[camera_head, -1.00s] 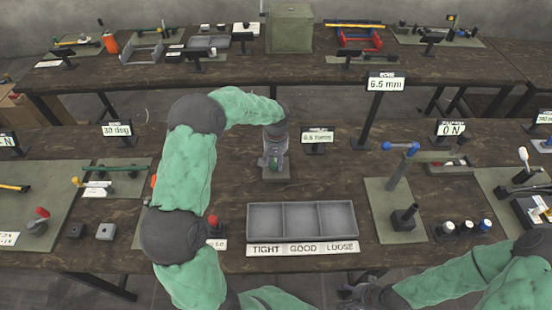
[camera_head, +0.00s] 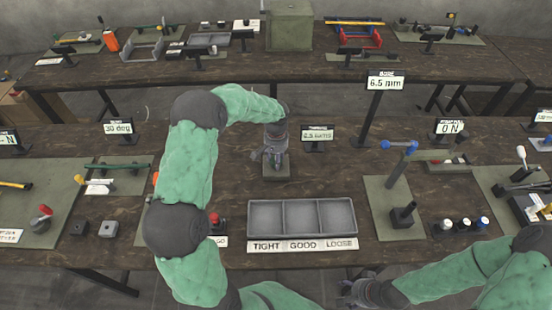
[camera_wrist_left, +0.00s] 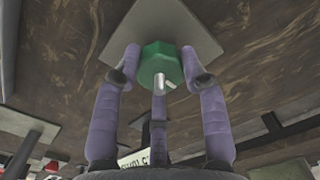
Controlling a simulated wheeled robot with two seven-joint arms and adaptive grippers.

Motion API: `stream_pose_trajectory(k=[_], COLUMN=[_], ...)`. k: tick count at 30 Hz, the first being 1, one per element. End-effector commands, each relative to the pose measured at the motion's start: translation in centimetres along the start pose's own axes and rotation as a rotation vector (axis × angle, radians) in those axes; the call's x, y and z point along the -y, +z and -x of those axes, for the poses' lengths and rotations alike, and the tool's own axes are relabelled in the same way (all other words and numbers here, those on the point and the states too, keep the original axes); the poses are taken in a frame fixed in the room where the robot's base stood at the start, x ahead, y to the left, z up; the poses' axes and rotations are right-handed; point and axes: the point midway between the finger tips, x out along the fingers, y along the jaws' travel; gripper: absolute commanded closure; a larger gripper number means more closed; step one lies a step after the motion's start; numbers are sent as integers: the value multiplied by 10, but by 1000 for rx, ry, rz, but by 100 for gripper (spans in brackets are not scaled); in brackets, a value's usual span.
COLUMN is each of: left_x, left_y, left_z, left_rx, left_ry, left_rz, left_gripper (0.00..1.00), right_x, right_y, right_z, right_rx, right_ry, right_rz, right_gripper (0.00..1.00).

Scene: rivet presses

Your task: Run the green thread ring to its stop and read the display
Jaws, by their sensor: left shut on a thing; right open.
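The green thread ring (camera_wrist_left: 160,62) shows in the left wrist view, around a pale stud with a grey plate (camera_wrist_left: 150,25) behind it. My left gripper's fingers (camera_wrist_left: 160,75) are closed around the ring. In the head view my left gripper (camera_head: 274,160) points down over the small plate (camera_head: 276,173), and hides most of the ring. The small display (camera_head: 318,134) stands just right of it; it seems to read 2.5 turns, but the digits are small. My right gripper (camera_head: 362,292) is open and empty at the bottom edge, away from the ring.
A grey three-part tray (camera_head: 302,201) labelled TIGHT, GOOD, LOOSE lies in front of the plate. A red button (camera_head: 214,217) is left of the tray. A tall 6.5 mm display (camera_head: 385,84) stands behind right. Bare table lies between plate and tray.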

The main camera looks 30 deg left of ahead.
Motion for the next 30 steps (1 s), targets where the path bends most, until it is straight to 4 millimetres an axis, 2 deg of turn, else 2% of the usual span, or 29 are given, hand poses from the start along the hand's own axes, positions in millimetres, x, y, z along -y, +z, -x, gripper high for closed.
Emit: stream_pose_trajectory(k=[19,20,21,22,30], left_x=[1,1,1,1,0], left_y=[-5,-5,-5,-5,-2], left_z=[4,4,4,4,2], left_rx=[-17,-17,-17,-16,-8], left_ry=[0,0,0,1,1], left_rz=[3,3,3,3,2], left_gripper=[90,52,41,34,34], right_x=[0,0,0,0,0], right_y=[0,0,0,0,0], right_z=[0,0,0,0,0], right_rx=[0,0,0,0,0], right_ry=[0,0,0,0,0], right_rz=[0,0,0,0,0], right_gripper=[34,34,34,34,34])
